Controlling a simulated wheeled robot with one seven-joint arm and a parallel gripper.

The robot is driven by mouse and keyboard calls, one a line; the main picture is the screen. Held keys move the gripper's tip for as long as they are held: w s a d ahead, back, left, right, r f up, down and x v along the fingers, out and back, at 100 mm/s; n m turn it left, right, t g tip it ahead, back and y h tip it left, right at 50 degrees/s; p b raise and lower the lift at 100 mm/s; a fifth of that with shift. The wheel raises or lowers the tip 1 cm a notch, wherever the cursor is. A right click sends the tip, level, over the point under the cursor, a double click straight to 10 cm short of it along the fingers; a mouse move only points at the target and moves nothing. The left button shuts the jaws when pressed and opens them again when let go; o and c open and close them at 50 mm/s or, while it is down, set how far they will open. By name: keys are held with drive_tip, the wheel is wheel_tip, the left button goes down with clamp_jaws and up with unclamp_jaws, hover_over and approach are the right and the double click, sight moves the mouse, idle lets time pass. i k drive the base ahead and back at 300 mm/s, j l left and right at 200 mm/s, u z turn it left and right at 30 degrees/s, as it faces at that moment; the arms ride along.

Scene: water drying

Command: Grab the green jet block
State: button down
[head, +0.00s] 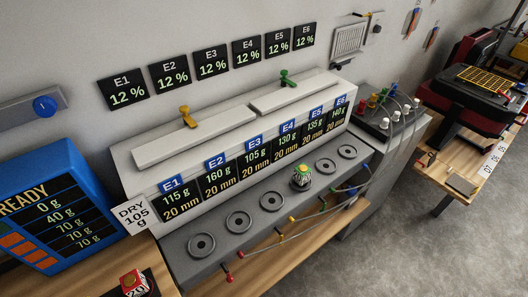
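Several green things show in the head view, and I cannot tell for sure which is the jet block. A green handle (286,77) stands on a pale bar (295,93) on top of the grey machine. A small green, white and yellow piece (301,178) sits on the fourth round pad of the machine's front ledge. A small green fitting (323,204) is on the thin lines along the ledge's front. My gripper is not in view.
A yellow handle (185,116) stands on a second pale bar. Other pads, such as the first (201,246), are bare. A blue display unit (45,207) and a red block (134,283) are at left. Thin lines run along the front. Grey floor (410,255) is clear at lower right.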

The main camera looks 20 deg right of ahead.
sight(302, 173)
drive_tip(key=i+l, duration=0.1)
drive_tip(key=l, duration=0.85)
drive_tip(key=i+l, duration=0.15)
drive_tip(key=l, duration=0.3)
drive_tip(key=i+l, duration=0.1)
drive_tip(key=l, duration=0.4)
